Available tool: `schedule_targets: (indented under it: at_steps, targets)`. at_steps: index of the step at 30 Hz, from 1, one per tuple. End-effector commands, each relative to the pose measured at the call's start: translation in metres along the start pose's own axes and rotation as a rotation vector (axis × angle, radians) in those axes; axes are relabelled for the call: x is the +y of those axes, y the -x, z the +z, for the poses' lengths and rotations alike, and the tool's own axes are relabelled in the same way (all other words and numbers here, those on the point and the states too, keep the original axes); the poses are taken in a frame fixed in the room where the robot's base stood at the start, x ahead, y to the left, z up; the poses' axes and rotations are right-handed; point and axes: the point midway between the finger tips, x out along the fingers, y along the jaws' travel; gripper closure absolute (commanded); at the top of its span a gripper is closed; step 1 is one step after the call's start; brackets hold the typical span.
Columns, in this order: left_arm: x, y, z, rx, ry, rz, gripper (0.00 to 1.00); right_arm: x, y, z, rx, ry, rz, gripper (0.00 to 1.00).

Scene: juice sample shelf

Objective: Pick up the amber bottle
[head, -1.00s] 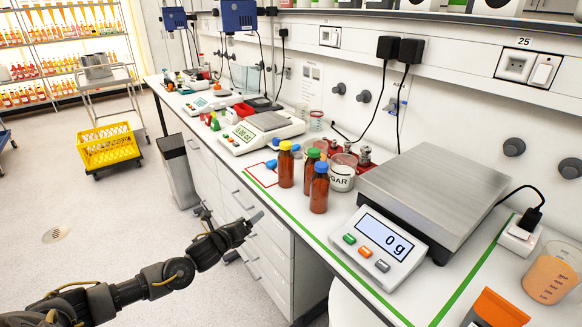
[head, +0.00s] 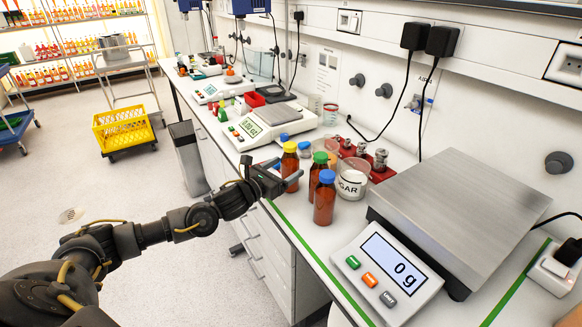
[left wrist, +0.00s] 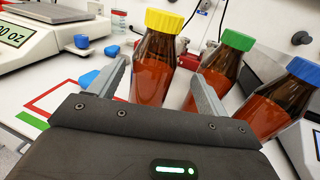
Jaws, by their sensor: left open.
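Three amber bottles stand upright in a group on the bench: one with a yellow cap (head: 290,162), one with a green cap (head: 317,175) and one with a blue cap (head: 325,205). My left gripper (head: 284,174) is open at the yellow-capped bottle. In the left wrist view, the yellow-capped bottle (left wrist: 155,68) shows between my two spread fingers (left wrist: 160,80); its base is hidden. The right finger overlaps the green-capped bottle (left wrist: 220,72) in that view. The blue-capped bottle (left wrist: 280,100) is farther right. My right gripper is not in view.
A sugar jar (head: 352,183) and a beaker (head: 326,148) stand behind the bottles. A large scale reading 0 g (head: 390,270) is to the right. A smaller scale (head: 252,131) is behind left.

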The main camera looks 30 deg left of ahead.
Motion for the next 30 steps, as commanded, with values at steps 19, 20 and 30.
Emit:
schedule_targets:
  at_steps: [19,20,30]
  targets:
    - [0.009,-0.053,-0.002,-0.001,0.002,0.004,0.23,0.004,0.023,-0.017,0.023,0.0,0.004,0.64]
    - [0.009,-0.055,-0.002,0.0,0.001,0.004,0.23,0.004,0.024,-0.016,0.022,0.0,0.004,0.64]
    - [0.009,-0.056,-0.004,0.0,0.001,0.004,0.35,0.005,0.023,-0.015,0.02,0.0,0.006,0.64]
